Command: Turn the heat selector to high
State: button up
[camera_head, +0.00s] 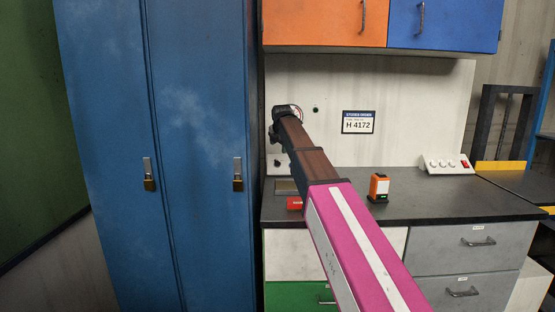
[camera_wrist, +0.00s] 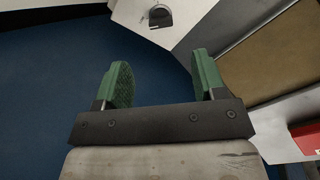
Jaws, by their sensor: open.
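My gripper (camera_wrist: 160,75) shows in the wrist view as two green pads, spread apart with nothing between them. A dark knob (camera_wrist: 160,16) with a grey half-round face sits on a white surface at the top of that view, beyond the fingers and apart from them. I cannot read its marks or tell whether it is the heat selector. In the head view, my arm reaches toward the back panel, and its end hides the fingers. A white control box (camera_head: 447,164) with several pale knobs and a red switch stands at the back right of the counter, far from my gripper.
Tall blue lockers (camera_head: 200,120) with padlocks stand left of the counter (camera_head: 450,205). An orange-and-black device (camera_head: 379,188) and a small red thing (camera_head: 295,203) are near my arm. Orange and blue cabinets (camera_head: 445,22) hang above. The counter between device and control box is clear.

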aim_at(278, 163)
jog(key=x, duration=1)
jog(key=shift+w+f, duration=0.15)
jog(key=c, duration=0.9)
